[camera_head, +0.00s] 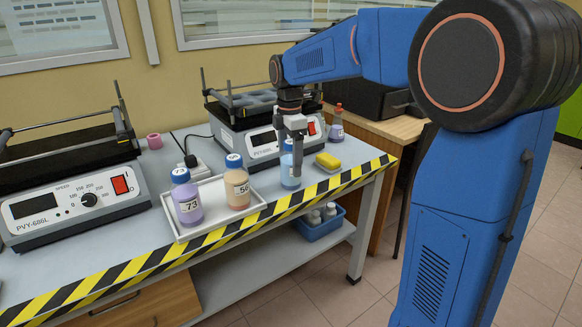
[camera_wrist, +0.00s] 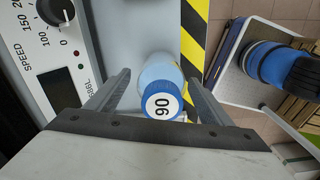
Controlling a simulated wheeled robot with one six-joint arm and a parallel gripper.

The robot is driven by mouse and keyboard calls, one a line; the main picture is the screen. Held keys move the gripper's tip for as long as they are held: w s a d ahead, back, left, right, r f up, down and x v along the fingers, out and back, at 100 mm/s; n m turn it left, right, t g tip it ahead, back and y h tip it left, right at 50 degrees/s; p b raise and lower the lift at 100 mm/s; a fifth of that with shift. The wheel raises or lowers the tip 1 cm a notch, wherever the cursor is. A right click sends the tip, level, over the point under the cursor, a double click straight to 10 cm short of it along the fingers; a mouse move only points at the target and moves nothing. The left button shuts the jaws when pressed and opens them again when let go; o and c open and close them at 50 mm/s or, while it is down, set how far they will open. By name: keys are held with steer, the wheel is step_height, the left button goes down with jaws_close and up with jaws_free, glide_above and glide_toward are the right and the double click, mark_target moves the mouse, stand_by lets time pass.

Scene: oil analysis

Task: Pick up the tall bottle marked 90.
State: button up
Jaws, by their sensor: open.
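The tall bottle marked 90 has a light blue body (camera_head: 290,179) and a blue cap; it stands upright on the bench in front of the right-hand shaker. In the wrist view its white cap label reading 90 (camera_wrist: 162,106) shows between the fingers. My gripper (camera_head: 294,152) is over the bottle, pointing down, and partly hides it in the head view. In the wrist view my gripper (camera_wrist: 157,78) is open, with one finger on each side of the bottle. I see gaps beside the cap; whether a finger touches the body I cannot tell.
A white tray (camera_head: 212,222) to the left holds a purple bottle marked 73 (camera_head: 187,203) and an orange bottle marked 56 (camera_head: 237,188). A yellow sponge (camera_head: 327,161) lies to the right. The shaker (camera_head: 262,139) stands close behind. Striped tape (camera_head: 282,206) marks the bench's front edge.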

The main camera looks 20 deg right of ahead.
mark_target(291, 167)
steer(key=shift+s+d+f, duration=0.1)
steer(key=shift+f, duration=1.55)
steer(key=c, duration=1.4)
steer(key=shift+r, duration=0.1)
